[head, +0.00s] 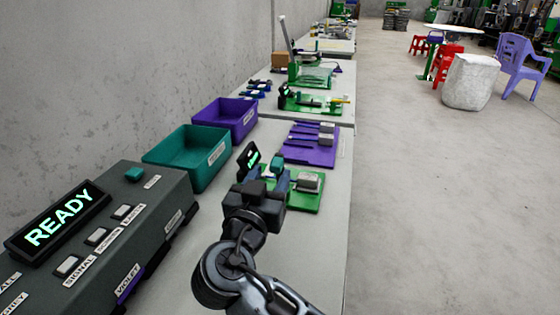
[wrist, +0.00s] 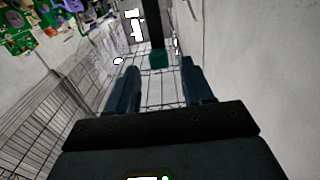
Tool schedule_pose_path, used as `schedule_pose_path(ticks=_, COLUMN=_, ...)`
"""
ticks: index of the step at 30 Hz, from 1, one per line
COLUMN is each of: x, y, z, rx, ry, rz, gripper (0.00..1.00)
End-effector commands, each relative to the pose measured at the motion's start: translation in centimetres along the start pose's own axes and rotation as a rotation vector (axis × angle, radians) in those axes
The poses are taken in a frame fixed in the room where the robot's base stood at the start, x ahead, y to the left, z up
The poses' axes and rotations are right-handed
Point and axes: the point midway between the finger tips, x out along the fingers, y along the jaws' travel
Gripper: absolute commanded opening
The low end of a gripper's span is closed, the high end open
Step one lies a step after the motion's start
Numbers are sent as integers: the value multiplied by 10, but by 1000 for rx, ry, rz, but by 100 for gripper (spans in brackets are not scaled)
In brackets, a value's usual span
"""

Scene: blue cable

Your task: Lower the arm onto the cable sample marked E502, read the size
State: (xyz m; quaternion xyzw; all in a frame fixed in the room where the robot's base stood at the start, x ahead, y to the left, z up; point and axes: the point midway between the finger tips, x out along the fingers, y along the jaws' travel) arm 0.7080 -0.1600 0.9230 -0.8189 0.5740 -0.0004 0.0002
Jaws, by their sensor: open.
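My gripper (head: 268,184) is over the near part of the bench in the head view, beside a green-based station (head: 308,203). It hides part of that station. The station has a small dark display (head: 249,158) with green lit marks and a grey block (head: 309,181). In the wrist view my gripper (wrist: 160,82) shows two dark blue fingers apart, with nothing held between them. A small teal block (wrist: 158,59) shows beyond the fingers. I cannot make out a cable sample or an E502 mark in either view.
A dark console (head: 95,235) with a READY screen (head: 60,225) stands at left. Behind it are a teal bin (head: 190,155) and a purple bin (head: 226,117). A purple rack (head: 310,150) and further green stations (head: 312,100) line the bench. Open floor lies right.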

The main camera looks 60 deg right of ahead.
Motion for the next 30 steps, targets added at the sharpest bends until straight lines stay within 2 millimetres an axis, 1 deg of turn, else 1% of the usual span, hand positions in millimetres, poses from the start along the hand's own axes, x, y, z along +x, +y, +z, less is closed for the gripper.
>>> schedule_pose_path(ticks=1, x=8, y=1, z=-2, rx=0, ry=1, rz=4, gripper=51)
schedule_pose_path(ticks=6, x=35, y=1, z=-2, rx=-1, ry=1, rz=3, gripper=51)
schedule_pose_path(ticks=9, x=49, y=0, z=-2, rx=-1, ry=-1, rz=2, gripper=51)
schedule_pose_path(ticks=13, x=60, y=0, z=-2, rx=-1, ry=0, rz=2, gripper=51)
schedule_pose_path(ticks=17, x=65, y=0, z=-1, rx=-1, ry=0, rz=1, gripper=51)
schedule_pose_path(ticks=24, x=66, y=0, z=0, rx=-1, ry=0, rz=0, gripper=50)
schedule_pose_path(ticks=30, x=65, y=0, z=0, rx=-1, ry=0, rz=0, gripper=31)
